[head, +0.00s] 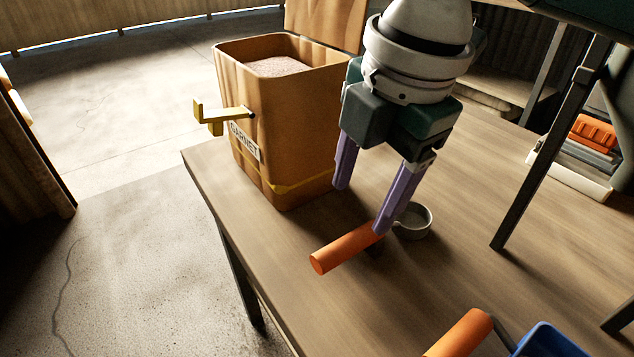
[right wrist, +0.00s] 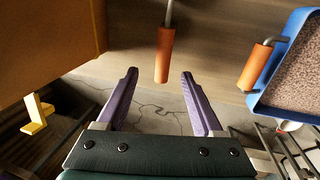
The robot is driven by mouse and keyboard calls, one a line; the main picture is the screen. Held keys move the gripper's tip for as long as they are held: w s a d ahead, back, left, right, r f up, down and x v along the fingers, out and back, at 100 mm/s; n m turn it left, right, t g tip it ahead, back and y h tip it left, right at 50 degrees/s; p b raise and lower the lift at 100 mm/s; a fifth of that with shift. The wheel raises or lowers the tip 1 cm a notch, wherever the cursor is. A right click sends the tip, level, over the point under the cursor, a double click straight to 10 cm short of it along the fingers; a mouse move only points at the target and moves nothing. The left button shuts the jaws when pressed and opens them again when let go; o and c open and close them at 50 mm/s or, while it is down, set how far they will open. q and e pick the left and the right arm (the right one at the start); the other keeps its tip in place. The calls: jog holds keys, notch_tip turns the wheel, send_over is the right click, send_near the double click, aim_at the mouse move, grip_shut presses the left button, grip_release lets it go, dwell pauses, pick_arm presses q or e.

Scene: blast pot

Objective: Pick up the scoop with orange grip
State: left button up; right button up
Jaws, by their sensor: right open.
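The scoop has an orange cylindrical grip (head: 345,248) and a small round grey metal cup (head: 415,222). It lies on the wooden table near the left edge. My right gripper (head: 362,208) points down over it with purple fingers apart and empty. In the head view one finger covers the junction of grip and cup. In the right wrist view the orange grip (right wrist: 164,55) shows between my open fingertips (right wrist: 159,75), with clear space on both sides. The cup is out of that view. My left gripper is not in view.
A brown garnet bin (head: 290,120) with a yellow bracket (head: 220,115) stands beside my right gripper. A second orange handle (head: 462,335) joins a blue container (head: 548,340), which holds brown grit in the right wrist view (right wrist: 295,80). A dark post (head: 540,150) rises at right.

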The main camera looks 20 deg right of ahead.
aim_at(353, 239)
jog(key=shift+d+f, duration=0.1)
jog(key=shift+f, duration=0.5)
jog(key=f, duration=0.2)
jog(key=f+b, duration=0.1)
jog(key=shift+w+d+f+b, duration=0.2)
jog(key=shift+w+f+b, duration=0.1)
jog(key=shift+w+f, duration=0.1)
jog(key=f, duration=0.1)
jog(key=f+b, duration=0.1)
jog(key=f, duration=0.1)
jog(key=f+b, duration=0.1)
jog(key=f, duration=0.1)
jog(key=shift+w+a+f, duration=0.1)
jog(key=shift+w+a, duration=0.1)
jog(key=shift+a, duration=0.2)
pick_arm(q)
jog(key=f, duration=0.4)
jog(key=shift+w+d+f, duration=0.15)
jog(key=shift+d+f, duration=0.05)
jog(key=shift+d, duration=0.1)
pick_arm(e)
jog(key=c, duration=0.3)
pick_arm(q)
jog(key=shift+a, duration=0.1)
pick_arm(e)
grip_shut()
